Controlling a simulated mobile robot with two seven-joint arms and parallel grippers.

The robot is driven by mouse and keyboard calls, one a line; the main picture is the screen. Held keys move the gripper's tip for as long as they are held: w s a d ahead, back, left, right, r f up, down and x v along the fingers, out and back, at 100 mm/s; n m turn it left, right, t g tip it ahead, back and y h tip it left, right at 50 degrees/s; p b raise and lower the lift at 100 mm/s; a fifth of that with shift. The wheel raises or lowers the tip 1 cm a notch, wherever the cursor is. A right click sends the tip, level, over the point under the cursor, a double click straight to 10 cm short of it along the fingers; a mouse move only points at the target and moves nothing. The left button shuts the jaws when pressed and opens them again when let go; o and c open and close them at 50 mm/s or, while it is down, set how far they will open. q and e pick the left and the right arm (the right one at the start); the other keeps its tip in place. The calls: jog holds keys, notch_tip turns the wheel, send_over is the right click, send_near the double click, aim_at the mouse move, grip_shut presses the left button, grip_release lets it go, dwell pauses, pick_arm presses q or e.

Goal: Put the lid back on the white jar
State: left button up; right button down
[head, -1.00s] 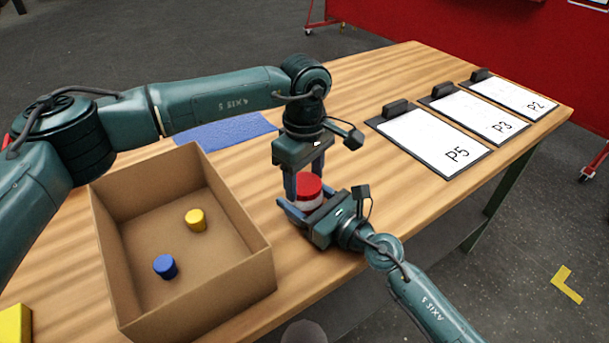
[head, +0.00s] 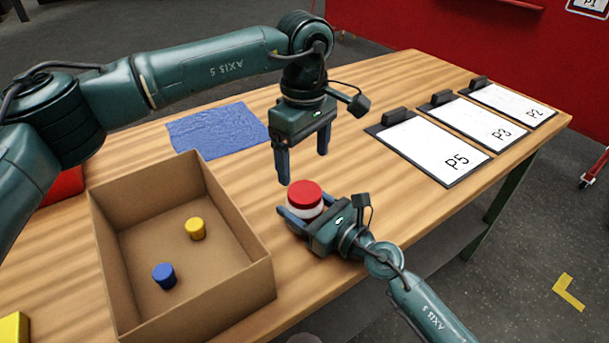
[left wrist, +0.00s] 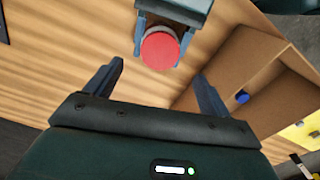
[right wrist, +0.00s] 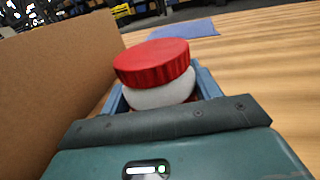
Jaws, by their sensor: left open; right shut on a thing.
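The white jar (head: 303,209) stands on the wooden table, to the right of the cardboard box. The red lid (head: 305,193) sits on top of the jar. In the right wrist view the lid (right wrist: 152,61) looks slightly tilted over the white jar body (right wrist: 162,95); I cannot tell whether it is seated all round. My right gripper (head: 298,216) is shut around the jar's sides. My left gripper (head: 303,167) is open and empty, above and behind the jar, clear of the lid. The left wrist view shows the lid (left wrist: 160,50) from above, beyond the open fingers.
The open cardboard box (head: 255,232) holds a yellow cylinder (head: 195,229) and a blue cylinder (head: 164,275). A blue cloth (head: 215,130) lies behind it. Clipboards, P5 (head: 430,148), P3 (head: 490,125) and P2 (head: 512,103), lie at the right. The table between cloth and clipboards is clear.

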pick_arm(q)
notch_tip(320, 180, up, 5)
dwell(0.4)
pick_arm(e)
jog(key=shift+c, duration=1.3)
grip_release()
jog(key=shift+s+d, duration=0.1)
jog(key=b+v, duration=0.2)
jog(key=v, duration=0.9)
jog(key=shift+s+d+f, duration=0.1)
jog(key=shift+s+d, duration=0.15)
jog(key=shift+d, duration=0.05)
pick_arm(q)
jog(key=shift+f+b, duration=0.3)
jog(key=shift+f, duration=1)
pick_arm(e)
jog(key=shift+s+d, duration=0.4)
